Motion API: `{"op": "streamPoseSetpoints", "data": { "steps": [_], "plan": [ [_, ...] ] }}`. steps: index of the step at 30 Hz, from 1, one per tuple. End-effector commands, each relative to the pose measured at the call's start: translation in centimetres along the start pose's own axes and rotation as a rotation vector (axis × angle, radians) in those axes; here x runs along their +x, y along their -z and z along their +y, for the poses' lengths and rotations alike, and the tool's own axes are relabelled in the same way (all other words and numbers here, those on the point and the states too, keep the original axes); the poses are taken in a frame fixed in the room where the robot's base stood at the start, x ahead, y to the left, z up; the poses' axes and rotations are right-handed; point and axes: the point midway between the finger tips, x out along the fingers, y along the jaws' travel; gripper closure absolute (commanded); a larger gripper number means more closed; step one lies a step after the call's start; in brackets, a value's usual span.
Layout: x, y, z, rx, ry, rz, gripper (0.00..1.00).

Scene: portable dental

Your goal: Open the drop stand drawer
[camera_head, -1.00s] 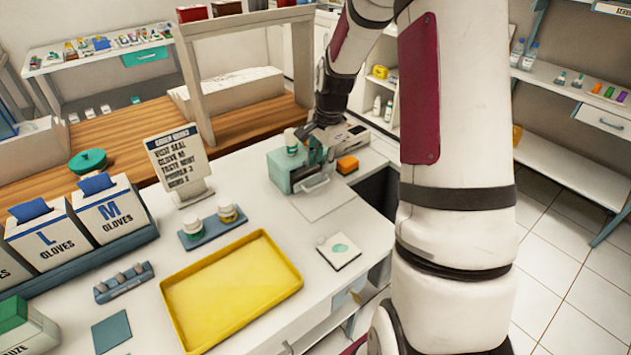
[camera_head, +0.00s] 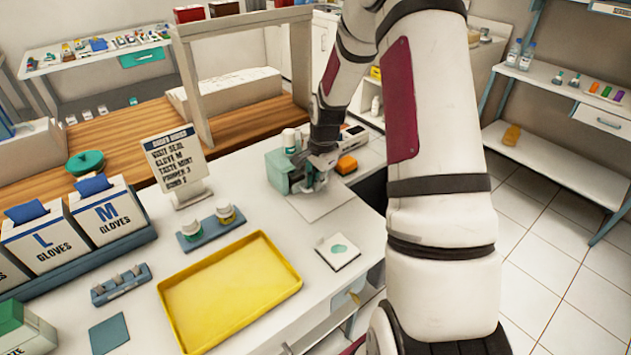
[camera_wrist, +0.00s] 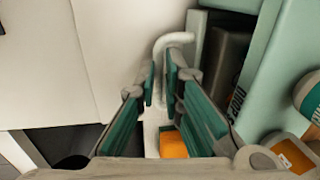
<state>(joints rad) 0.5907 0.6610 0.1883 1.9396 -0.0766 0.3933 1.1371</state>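The drop stand (camera_head: 278,172) is a mint-green box at the back right of the white counter. It also fills the right side of the wrist view (camera_wrist: 284,60). Its drawer handle (camera_wrist: 176,39) is a pale bent bar in the wrist view. My gripper (camera_wrist: 161,82) has its teal-padded fingers close together, one on each side of the bar, with the bar filling the narrow gap. In the head view my gripper (camera_head: 320,166) is at the stand's front right and hides the handle. A dark recess (camera_wrist: 228,62) shows beside the handle; I cannot tell how far the drawer is out.
An orange block (camera_head: 347,165) lies just right of the stand. A yellow tray (camera_head: 230,290), a bottle holder (camera_head: 212,232) and a sign (camera_head: 176,165) are nearer.

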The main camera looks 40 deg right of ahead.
Motion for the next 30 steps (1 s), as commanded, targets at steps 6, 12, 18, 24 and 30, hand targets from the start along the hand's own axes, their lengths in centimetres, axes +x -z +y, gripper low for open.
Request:
{"op": "streamPoseSetpoints", "data": {
  "steps": [6, 12, 18, 24, 30],
  "plan": [
    [0.0, 0.0, 0.0, -0.001, -0.001, 0.000, 1.00],
    [0.1, -0.1, 0.1, -0.002, -0.002, -0.002, 1.00],
    [-0.1, -0.2, 1.1, -0.002, -0.006, -0.004, 1.00],
    [-1.1, -0.3, 6.0, 0.001, -0.013, -0.008, 1.00],
    [-1.6, -0.4, 9.7, 0.001, -0.013, -0.008, 1.00]
  ]
}}
